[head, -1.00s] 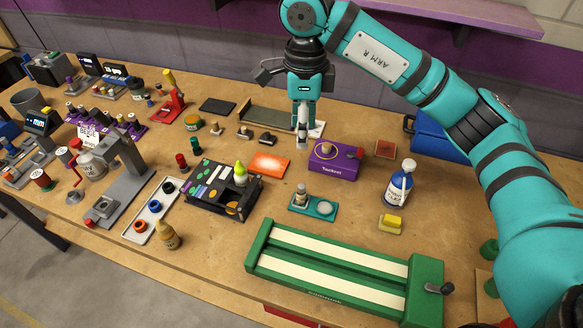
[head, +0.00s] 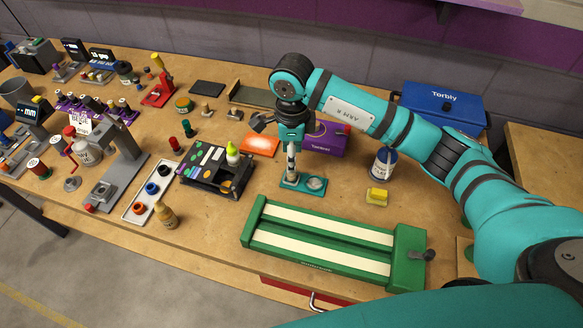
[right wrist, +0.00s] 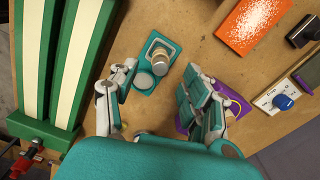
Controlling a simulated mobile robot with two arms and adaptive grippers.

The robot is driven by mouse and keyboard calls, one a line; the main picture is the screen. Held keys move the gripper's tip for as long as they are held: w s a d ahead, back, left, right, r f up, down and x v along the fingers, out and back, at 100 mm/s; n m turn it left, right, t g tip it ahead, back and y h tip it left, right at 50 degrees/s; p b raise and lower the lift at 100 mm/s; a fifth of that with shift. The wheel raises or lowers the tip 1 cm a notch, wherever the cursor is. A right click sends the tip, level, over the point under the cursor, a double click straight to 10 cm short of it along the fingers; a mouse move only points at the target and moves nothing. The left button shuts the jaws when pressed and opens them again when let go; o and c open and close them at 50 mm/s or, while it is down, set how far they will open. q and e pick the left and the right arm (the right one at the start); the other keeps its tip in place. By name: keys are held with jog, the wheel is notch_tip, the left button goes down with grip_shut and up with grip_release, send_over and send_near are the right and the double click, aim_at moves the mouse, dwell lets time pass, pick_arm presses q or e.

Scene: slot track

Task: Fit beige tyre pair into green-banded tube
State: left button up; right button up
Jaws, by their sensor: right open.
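A small teal stand (head: 311,188) lies mid-table with a short upright stack at its left end. In the right wrist view the stack (right wrist: 160,56) looks grey with a beige band; I cannot tell if it is the tyre pair. A round pale seat (head: 316,183) is beside it, also in the right wrist view (right wrist: 144,80). My right gripper (head: 291,172) points down over the stack. Its fingers (right wrist: 160,80) are spread apart with the stack between and below them, and hold nothing. I cannot make out which tube has a green band. My left gripper is not in view.
A green slot track (head: 330,228) with pale strips lies in front. A purple box (head: 325,140) stands close behind the stand, a yellow block (head: 377,195) and bottle (head: 383,163) to the right. A black tray (head: 213,172) and orange pad (head: 260,145) are left. A purple rack (head: 117,108) holds several tubes.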

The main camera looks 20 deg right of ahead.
jog(key=shift+f, duration=1.5)
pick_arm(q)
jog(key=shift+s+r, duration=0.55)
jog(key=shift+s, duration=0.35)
pick_arm(e)
jog(key=shift+c, duration=0.4)
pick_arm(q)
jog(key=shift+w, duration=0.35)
pick_arm(e)
grip_shut()
